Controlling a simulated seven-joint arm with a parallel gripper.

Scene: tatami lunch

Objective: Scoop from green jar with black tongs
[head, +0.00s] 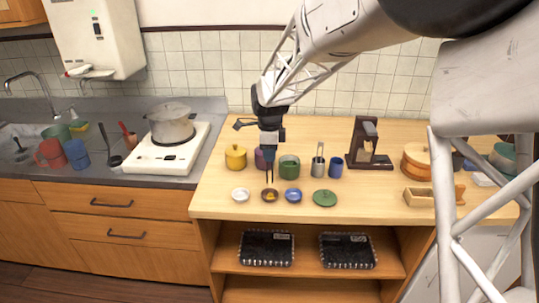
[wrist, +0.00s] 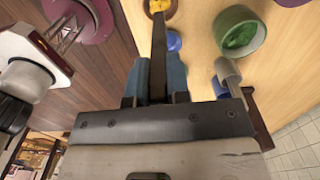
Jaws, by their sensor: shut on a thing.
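My gripper (head: 270,153) is shut on the black tongs (head: 269,174), which point down in the head view. The wrist view shows the blue fingers of my gripper (wrist: 154,75) on both sides of the dark tongs (wrist: 158,45). The tong tips appear over or just above a small brown bowl (head: 263,198) with yellow bits in it; I cannot tell if they touch. The green jar (head: 289,174) stands open to the right of the tongs, with green contents seen in the wrist view (wrist: 238,51). A green lid (head: 324,198) lies in front on the counter.
A white bowl (head: 240,195) and a blue bowl (head: 293,196) flank the brown bowl. A yellow jar (head: 235,158), partly hidden purple jar (head: 259,158), grey utensil holder (head: 317,170) and blue cup (head: 336,168) stand behind.

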